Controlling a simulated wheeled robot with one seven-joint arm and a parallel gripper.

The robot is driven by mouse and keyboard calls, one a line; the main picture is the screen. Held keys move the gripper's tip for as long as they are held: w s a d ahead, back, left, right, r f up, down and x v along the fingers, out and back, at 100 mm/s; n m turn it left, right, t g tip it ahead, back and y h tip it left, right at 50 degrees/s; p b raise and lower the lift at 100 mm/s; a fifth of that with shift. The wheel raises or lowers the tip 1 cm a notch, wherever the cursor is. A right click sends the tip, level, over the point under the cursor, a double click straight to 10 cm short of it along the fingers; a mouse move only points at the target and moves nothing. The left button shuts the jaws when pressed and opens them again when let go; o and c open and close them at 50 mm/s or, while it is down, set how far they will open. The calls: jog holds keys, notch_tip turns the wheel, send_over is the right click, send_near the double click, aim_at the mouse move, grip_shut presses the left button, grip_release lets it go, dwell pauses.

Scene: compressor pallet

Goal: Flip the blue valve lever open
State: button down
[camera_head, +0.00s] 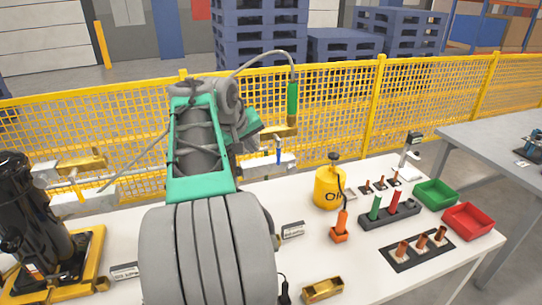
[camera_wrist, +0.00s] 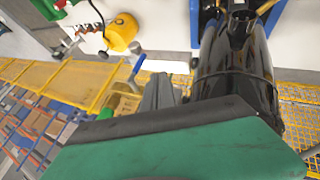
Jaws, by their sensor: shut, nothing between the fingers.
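The blue valve lever (camera_head: 278,156) hangs down from a brass valve (camera_head: 274,132) behind the table, right of my green and grey arm. In the wrist view the lever (camera_wrist: 137,68) is a thin blue strip just left of my gripper's grey fingers (camera_wrist: 160,84). The fingers look closed together and hold nothing. A small gap seems to show between them and the lever, but I cannot tell whether they touch. In the head view my arm hides the fingers. A green-gripped hose (camera_head: 292,98) enters the valve from above.
A yellow oil can (camera_head: 328,188) stands right of the valve, with tool racks and green (camera_head: 436,193) and red (camera_head: 468,220) bins beyond. A black machine (camera_head: 30,215) stands at the left. A yellow mesh fence (camera_head: 335,120) runs behind the table.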

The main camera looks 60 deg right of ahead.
jog(key=shift+d+f, duration=0.1)
jog(key=s+d+f+p, duration=0.1)
jog(key=d+f+p, duration=0.1)
jog(key=d+f, duration=0.6)
jog(key=shift+s+d, duration=0.3)
jog(key=shift+d, duration=0.25)
jog(key=shift+s, duration=0.15)
